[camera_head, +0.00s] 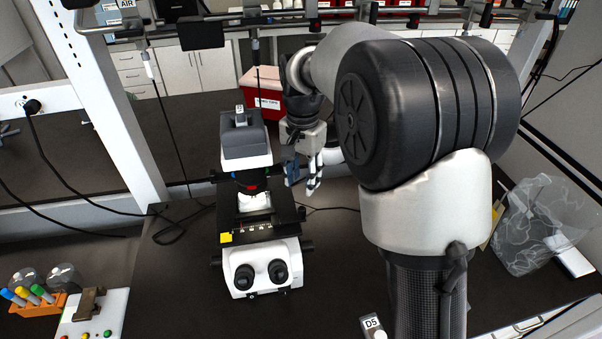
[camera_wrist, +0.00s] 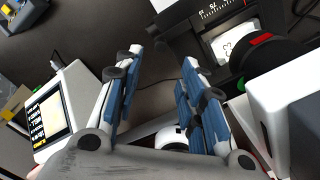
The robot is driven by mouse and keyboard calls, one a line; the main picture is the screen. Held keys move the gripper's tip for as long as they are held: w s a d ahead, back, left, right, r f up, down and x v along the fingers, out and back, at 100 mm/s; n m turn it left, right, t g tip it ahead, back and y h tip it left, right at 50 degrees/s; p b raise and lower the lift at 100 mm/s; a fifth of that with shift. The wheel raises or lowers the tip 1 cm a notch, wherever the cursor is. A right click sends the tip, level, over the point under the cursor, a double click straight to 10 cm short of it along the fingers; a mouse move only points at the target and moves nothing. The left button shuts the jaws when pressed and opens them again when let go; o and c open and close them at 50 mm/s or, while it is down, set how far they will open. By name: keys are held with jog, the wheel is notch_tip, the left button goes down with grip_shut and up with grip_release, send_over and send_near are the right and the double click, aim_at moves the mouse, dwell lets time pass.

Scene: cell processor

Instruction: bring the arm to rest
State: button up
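My gripper (camera_head: 303,182) hangs pointing down just right of the white and black microscope (camera_head: 267,268). In the wrist view its two blue-padded fingers (camera_wrist: 162,60) stand apart with nothing between them, so it is open and empty. The microscope's stage, holding a white piece marked with writing (camera_wrist: 228,44), shows at the upper right of the wrist view, apart from the fingers. My arm's large black joint hides part of the bench behind it in the head view.
A white device with a screen (camera_wrist: 50,120) stands left of the fingers in the wrist view. A red box (camera_head: 262,92) is behind the microscope. A clear plastic bag (camera_head: 541,222) lies at right. An orange tube rack (camera_head: 38,304) is at front left. Cables hang behind the microscope.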

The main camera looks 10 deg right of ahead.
jog(key=s+d+r+n+t+b, duration=0.1)
jog(key=s+r+n+b, duration=0.15)
jog(key=s, duration=0.45)
jog(key=s+d+r+n+t+b, duration=0.1)
jog(key=s+n+b, duration=0.15)
jog(key=s, duration=0.35)
jog(key=s+f+n+t+b, duration=0.1)
jog(key=s+f+n+b, duration=0.1)
jog(key=s, duration=0.5)
jog(key=s+f+n+t+b, duration=0.1)
jog(key=s+f+n+b, duration=0.1)
jog(key=s+f+b, duration=0.2)
jog(key=s+f, duration=0.2)
jog(key=s, duration=0.2)
jog(key=shift+s+d+t, duration=0.3)
jog(key=shift+d, duration=0.05)
